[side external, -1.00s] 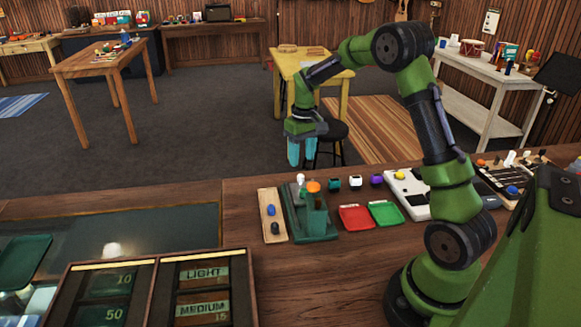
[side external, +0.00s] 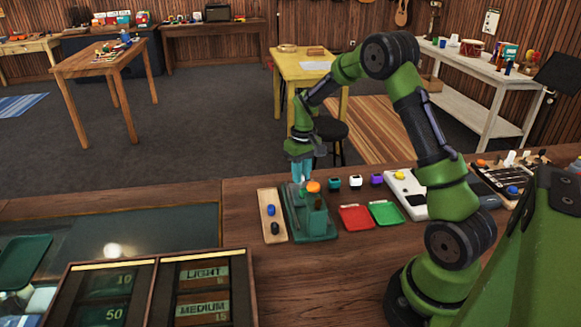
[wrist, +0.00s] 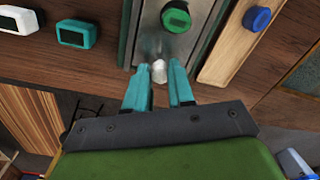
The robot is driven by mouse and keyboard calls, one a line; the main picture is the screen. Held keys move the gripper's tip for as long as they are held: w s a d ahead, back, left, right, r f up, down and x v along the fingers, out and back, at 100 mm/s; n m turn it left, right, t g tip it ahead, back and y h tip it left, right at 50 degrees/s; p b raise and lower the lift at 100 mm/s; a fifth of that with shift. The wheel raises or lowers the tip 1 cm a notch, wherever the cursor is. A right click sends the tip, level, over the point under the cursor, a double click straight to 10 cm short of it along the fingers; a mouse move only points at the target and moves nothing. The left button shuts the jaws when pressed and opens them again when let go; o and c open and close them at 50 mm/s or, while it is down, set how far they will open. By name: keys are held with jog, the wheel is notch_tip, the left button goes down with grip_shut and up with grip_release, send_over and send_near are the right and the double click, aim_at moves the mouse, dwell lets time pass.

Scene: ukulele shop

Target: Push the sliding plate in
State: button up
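I take this grey plate to be the sliding plate. My gripper (side external: 301,172) points down at the fixture's far end. In the wrist view its teal fingers (wrist: 160,73) are apart, with the white knob between their tips. I cannot tell whether they touch it.
A wooden board (side external: 272,217) with blue and black knobs is close left of the fixture. Red (side external: 355,217) and green (side external: 386,213) trays lie to its right. Small teal (side external: 334,183), white and purple boxes stand behind them. Bare counter lies in front.

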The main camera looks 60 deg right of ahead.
grip_shut()
jog(key=s+a, duration=0.6)
jog(key=shift+s+a+r, duration=0.1)
jog(key=shift+s+a, duration=0.2)
jog(key=shift+a, duration=0.05)
jog(key=o, duration=0.7)
grip_release()
jog(key=shift+o, duration=0.3)
jog(key=shift+d, duration=0.1)
